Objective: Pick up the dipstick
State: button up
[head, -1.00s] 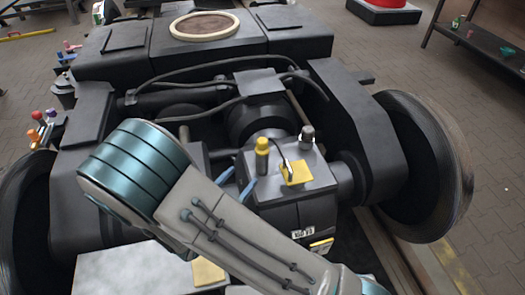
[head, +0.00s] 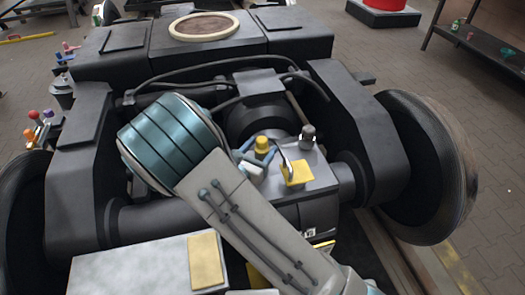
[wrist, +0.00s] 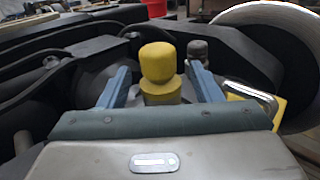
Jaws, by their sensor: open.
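The dipstick, with a rounded yellow knob (head: 262,144), stands upright on the dark gearbox housing (head: 318,182) in the middle of the bogie. In the wrist view its yellow head (wrist: 157,62) and wider yellow collar rise in the middle, between the two blue fingers. My gripper (wrist: 160,74) is open, one finger to each side of the dipstick, with gaps on both sides and no visible contact. In the head view the blue fingers (head: 249,151) are close to the knob, and my arm hides part of the housing.
A dark grey cap (head: 308,134) stands right of the dipstick. Black hoses (head: 200,64) arch behind. A large wheel (head: 432,165) stands at the right, and a pale box (head: 140,268) is front left.

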jog(key=shift+w+d, duration=0.3)
jog(key=shift+w, duration=0.2)
jog(key=c, duration=1.2)
notch_tip(320, 180, up, 18)
jog(key=p, duration=0.5)
